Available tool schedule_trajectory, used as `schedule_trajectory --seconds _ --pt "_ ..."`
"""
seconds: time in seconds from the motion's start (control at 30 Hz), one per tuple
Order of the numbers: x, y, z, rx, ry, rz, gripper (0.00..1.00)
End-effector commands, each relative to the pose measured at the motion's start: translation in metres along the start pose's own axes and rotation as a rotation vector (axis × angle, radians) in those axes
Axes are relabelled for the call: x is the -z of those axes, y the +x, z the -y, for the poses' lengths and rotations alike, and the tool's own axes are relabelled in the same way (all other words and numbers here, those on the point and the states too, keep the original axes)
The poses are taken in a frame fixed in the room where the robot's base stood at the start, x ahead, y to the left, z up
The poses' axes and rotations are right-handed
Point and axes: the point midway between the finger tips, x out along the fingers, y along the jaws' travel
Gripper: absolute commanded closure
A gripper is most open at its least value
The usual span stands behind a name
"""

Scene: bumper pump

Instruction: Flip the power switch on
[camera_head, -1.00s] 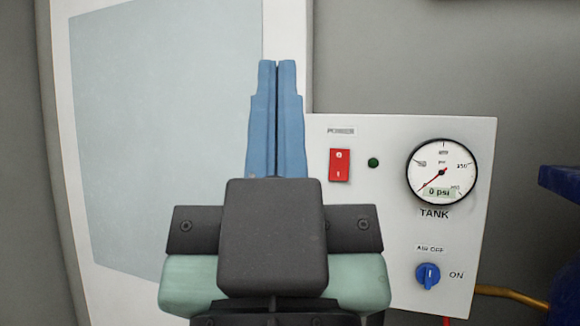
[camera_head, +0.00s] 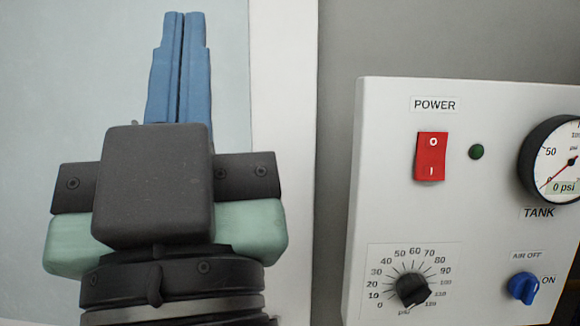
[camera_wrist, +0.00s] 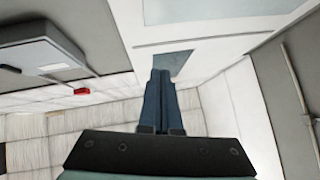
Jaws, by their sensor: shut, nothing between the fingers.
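The red power switch (camera_head: 431,156) is a rocker marked O at the top and I at the bottom. It sits under the POWER label on the white control panel (camera_head: 385,200), right of my gripper in the head view. The green lamp (camera_head: 476,152) beside the switch looks dark.
The gauge (camera_head: 560,165) reads 0 psi. A black psi dial (camera_head: 412,290) and a blue air knob (camera_head: 522,287) sit lower on the panel. A white-framed pane (camera_head: 284,80) stands behind my gripper. A bare grey wall strip (camera_head: 340,60) separates it from the panel.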

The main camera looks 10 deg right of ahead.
Motion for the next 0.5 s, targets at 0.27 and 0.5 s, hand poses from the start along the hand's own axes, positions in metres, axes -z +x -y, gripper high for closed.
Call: schedule_trajectory --seconds 0.27,0.5 --pt "-0.001 0.003 -0.004 -0.003 -0.023 0.015 1.0" --pt "-0.028 0.016 -0.052 -0.01 -0.353 0.217 1.0"
